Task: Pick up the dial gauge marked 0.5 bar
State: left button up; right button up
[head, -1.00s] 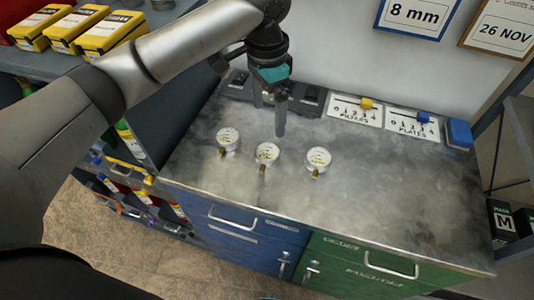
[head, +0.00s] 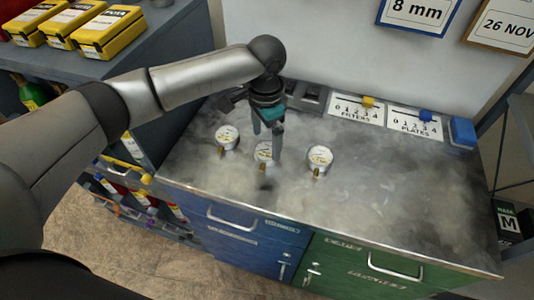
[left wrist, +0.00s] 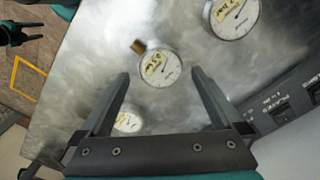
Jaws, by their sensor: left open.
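Three round white dial gauges with brass stems lie on the metal worktop. The middle gauge (head: 264,152) is partly behind my left gripper (head: 268,143). In the left wrist view the middle gauge (left wrist: 160,68) lies between my open fingertips (left wrist: 160,74), with its stem toward the upper left. Its yellow label seems to read 0.5 bar, but it is small and turned. The left gauge (head: 227,138) and right gauge (head: 320,159) stand apart from it; their markings are not clear. My left gripper is open and empty, above the middle gauge. I cannot tell the height gap.
The worktop's right half is clear. What looks like my right gripper (left wrist: 15,32) shows at the left wrist view's upper left.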

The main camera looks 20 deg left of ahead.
aim_at(267, 150)
pick_arm(q)
notch_tip(267, 150, down, 3)
jog(key=shift+f, duration=0.15)
jog(key=shift+c, duration=0.2)
jog(key=shift+w, duration=0.1)
jog(key=c, duration=1.4)
